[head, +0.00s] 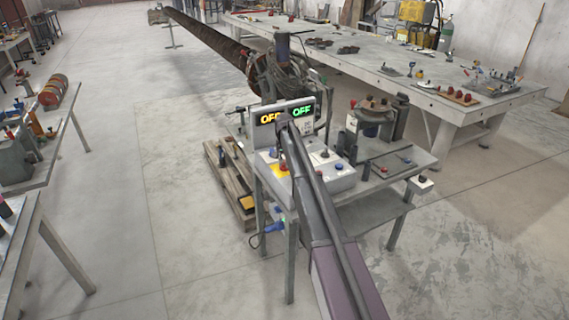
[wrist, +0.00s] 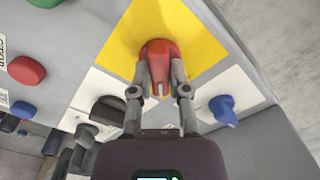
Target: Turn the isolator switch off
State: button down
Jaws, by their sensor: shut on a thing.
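The isolator switch, a red rotary knob (wrist: 157,48) on a yellow plate (wrist: 196,40), is in the upper middle of the wrist view. My gripper (wrist: 160,84) is shut on the knob, one finger on each side. A white pointer line on the knob shows between the fingers. In the head view the yellow plate (head: 279,171) is at the left of the grey control box (head: 340,180). There my arm hides most of the knob and the fingers. Two displays above the box read OFF, one orange (head: 268,118) and one green (head: 302,111).
In the wrist view a blue knob (wrist: 222,108) is close right of my fingers and a black knob (wrist: 107,110) close left. A red button (wrist: 27,70) is farther left. A long workbench (head: 440,95) stands behind; the floor on the left is open.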

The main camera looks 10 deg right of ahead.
jog(key=n, duration=0.4)
jog(key=shift+n, duration=0.3)
jog(key=n, duration=0.4)
jog(key=shift+n, duration=0.4)
jog(key=c, duration=0.6)
grip_release()
jog(key=shift+m, duration=0.5)
